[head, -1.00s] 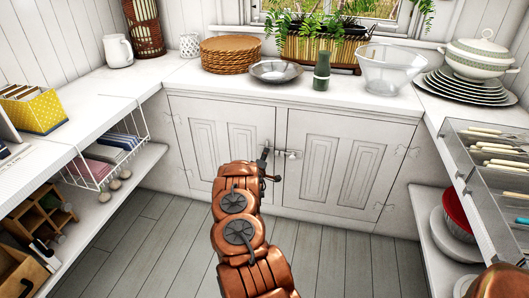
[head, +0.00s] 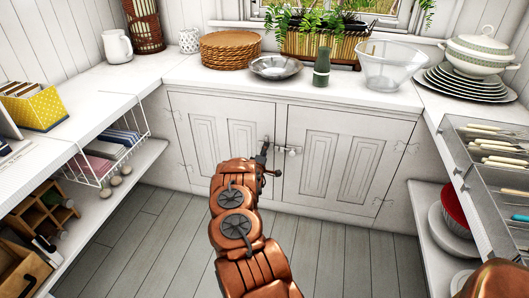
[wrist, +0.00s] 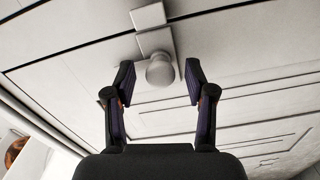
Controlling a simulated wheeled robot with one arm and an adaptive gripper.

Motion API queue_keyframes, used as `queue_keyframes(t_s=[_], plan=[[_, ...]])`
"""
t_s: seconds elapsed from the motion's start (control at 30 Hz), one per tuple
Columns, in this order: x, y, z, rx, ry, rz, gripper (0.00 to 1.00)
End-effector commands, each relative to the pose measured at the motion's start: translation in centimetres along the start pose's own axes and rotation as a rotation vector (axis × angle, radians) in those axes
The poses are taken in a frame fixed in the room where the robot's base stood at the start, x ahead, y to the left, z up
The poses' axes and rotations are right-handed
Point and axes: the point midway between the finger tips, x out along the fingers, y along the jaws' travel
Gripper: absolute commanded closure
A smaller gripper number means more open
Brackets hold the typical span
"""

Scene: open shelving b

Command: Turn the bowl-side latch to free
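In the wrist view the round latch knob (wrist: 160,69) stands out from a flat plate, with a second small plate (wrist: 148,16) across the seam. My gripper (wrist: 160,80) is open, with one dark finger on each side of the knob and a gap on both sides. In the head view my gripper (head: 264,153) is just left of the knob, in front of the doors, and is partly hidden by my wrist.
Shelves flank both sides. The grey floor (head: 345,255) before the doors is clear.

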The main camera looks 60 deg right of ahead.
Motion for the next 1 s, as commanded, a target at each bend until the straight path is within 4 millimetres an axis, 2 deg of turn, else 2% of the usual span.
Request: queue_keyframes(t_s=[0.27,0.43,1.0], plan=[[-0.1,0.0,0.0,0.000,0.000,-0.001,0.45],[-0.8,-0.1,0.0,-0.001,0.000,-0.001,0.45],[-7.0,-0.1,-0.1,0.000,0.001,-0.003,0.45]])
